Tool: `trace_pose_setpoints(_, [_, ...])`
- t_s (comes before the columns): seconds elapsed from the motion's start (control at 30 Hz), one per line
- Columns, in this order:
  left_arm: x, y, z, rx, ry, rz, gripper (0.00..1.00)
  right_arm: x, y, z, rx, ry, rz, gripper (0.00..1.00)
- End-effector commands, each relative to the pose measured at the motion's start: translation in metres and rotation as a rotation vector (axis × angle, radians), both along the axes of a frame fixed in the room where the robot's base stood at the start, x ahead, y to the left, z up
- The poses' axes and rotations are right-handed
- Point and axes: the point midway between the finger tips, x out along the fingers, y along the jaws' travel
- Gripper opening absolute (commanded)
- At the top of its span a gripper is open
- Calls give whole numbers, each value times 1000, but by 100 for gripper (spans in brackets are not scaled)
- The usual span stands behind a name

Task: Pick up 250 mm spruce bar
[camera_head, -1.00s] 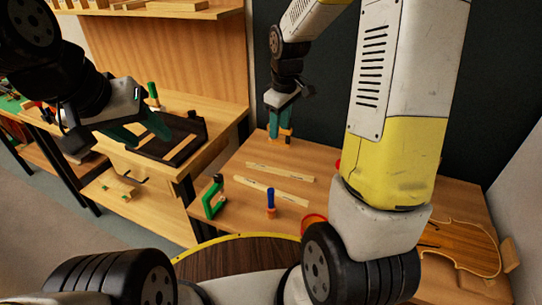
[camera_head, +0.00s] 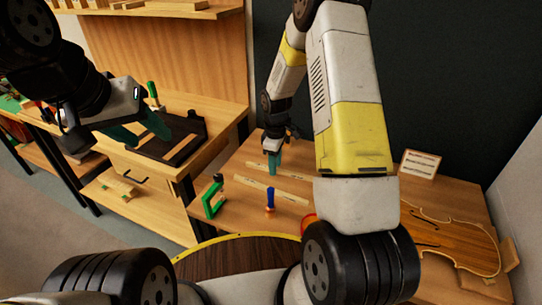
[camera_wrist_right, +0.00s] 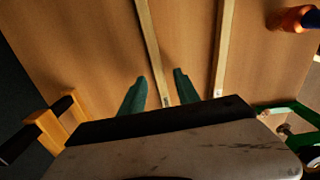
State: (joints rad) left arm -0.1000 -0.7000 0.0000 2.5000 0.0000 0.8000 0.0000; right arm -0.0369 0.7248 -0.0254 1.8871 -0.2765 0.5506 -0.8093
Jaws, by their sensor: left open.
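Two pale spruce bars lie on the right bench, a rear bar (camera_head: 292,174) and a front bar (camera_head: 258,187); I cannot tell by label which is the 250 mm one. My right gripper (camera_head: 274,164) is open above the rear bar, near its left part. In the right wrist view the rear bar (camera_wrist_right: 150,45) runs between the two green fingers of this gripper (camera_wrist_right: 160,88), and the front bar (camera_wrist_right: 222,50) lies to the right, outside them. I see no grip on either bar. My left gripper (camera_head: 138,132) is open and empty over the left bench.
A green clamp (camera_head: 212,199) and a blue-handled tool (camera_head: 270,198) stand near the front bar. An orange piece (camera_wrist_right: 45,128) is left of the right gripper in the wrist view. A violin plate (camera_head: 455,240) lies at right. A dark tray (camera_head: 180,148) is on the left bench.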

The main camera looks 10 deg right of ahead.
Motion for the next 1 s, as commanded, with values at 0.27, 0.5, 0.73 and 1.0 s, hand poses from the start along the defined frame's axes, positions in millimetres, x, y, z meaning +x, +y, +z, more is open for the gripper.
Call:
trace_pose_setpoints(0.27, [0, 0, 0, 0, 0, 0, 49, 0, 0, -8, 0, -1, 0, 38])
trace_pose_setpoints(0.5, [0, 0, 0, 0, 0, 0, 49, 0, 0, -8, 0, -1, 0, 3])
trace_pose_setpoints(0.73, [0, 0, 0, 0, 0, 0, 49, 0, 0, -8, 0, -1, 0, 0])
trace_pose_setpoints(1.0, [0, 0, 0, 0, 0, 0, 49, 1, 0, 5, 0, -4, -1, 0])
